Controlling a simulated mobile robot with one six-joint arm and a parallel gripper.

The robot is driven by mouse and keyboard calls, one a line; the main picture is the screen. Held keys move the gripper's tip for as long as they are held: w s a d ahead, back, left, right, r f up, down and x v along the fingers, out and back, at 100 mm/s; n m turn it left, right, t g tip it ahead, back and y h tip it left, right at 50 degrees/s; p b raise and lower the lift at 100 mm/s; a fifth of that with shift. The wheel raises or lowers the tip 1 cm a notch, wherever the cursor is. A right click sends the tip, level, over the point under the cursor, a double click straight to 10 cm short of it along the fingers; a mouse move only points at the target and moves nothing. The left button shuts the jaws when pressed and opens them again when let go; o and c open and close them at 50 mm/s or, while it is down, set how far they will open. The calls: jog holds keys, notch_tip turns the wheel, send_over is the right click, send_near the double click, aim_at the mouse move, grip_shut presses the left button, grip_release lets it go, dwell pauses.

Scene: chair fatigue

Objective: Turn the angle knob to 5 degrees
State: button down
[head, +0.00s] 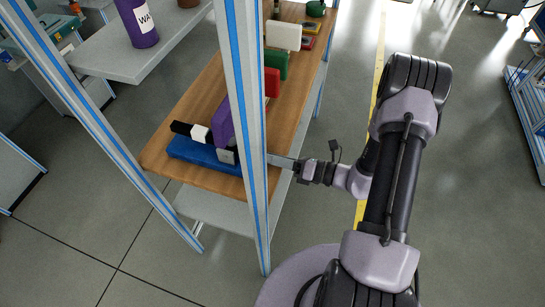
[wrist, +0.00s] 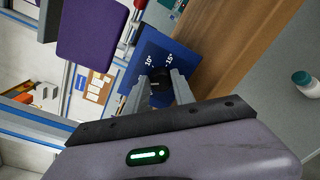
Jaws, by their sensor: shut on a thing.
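The angle knob (wrist: 160,75) is a small dark knob on a blue panel (wrist: 150,45) with white degree marks; 10° and 15° are readable beside it. My gripper (wrist: 161,84) has its two grey fingers on either side of the knob, shut on it. The knob's pointer and the 5° mark cannot be made out. In the head view, the blue base (head: 190,151) lies on the wooden table's near end, with a purple panel (head: 223,122) standing over it. My gripper (head: 282,162) reaches in from the right; its fingertips and the knob are hidden behind the post.
A blue-striped metal post (head: 245,110) stands between the head camera and the blue base. The wooden table (head: 185,105) also bears green, red and white panels further back. A grey shelf (head: 130,60) with a purple bottle (head: 139,22) is at upper left. Floor at right is open.

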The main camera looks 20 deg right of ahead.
jog(key=c, duration=1.1)
grip_release()
jog(key=shift+o, duration=0.2)
jog(key=p+v, duration=0.2)
jog(key=v, duration=1.5)
jog(key=shift+s+d, duration=0.15)
jog(key=shift+s, duration=0.05)
